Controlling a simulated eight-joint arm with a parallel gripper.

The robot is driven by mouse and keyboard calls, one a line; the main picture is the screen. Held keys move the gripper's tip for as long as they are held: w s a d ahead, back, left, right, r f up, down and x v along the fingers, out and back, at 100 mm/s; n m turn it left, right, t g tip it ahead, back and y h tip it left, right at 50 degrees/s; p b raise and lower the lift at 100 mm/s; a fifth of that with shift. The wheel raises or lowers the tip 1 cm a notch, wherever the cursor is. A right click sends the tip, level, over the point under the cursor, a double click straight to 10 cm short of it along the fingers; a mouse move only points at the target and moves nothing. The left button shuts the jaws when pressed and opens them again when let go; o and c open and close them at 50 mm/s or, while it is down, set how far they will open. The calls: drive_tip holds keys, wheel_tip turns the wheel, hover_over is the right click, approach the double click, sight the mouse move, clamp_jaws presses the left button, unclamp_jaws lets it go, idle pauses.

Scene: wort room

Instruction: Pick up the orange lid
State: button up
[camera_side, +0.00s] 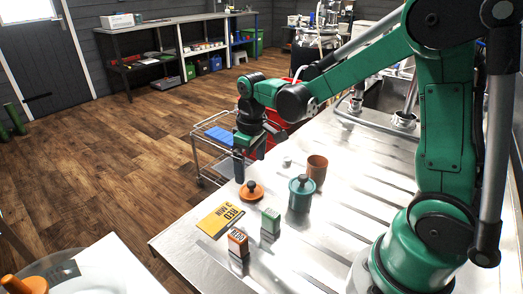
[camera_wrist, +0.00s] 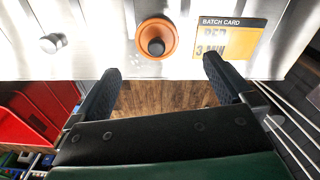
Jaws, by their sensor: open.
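The orange lid (camera_side: 252,193) lies flat on the steel table, its dark round knob facing up. In the wrist view the lid (camera_wrist: 142,50) is beyond my fingertips, between their lines and a little left of the batch card. My gripper (camera_side: 248,160) is open and empty, pointing down near the table's far edge, above and close behind the lid in the side view. Its two black fingers (camera_wrist: 161,66) are spread wide in the wrist view, with floor showing between them. They do not touch the lid.
A yellow batch card (camera_side: 220,219) lies beside the lid. A wire cart (camera_side: 205,150) stands off the table's edge.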

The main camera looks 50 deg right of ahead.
sight(252, 183)
drive_tip(key=shift+w+d+f+g, duration=0.1)
drive_tip(key=shift+d+f+g, duration=0.05)
drive_tip(key=shift+f, duration=0.4)
drive_tip(key=shift+w+d+f+g, duration=0.1)
drive_tip(key=shift+f+g, duration=0.05)
drive_tip(key=shift+f, duration=2.8)
drive_tip(key=shift+c, duration=0.2)
drive_tip(key=c, duration=1.1)
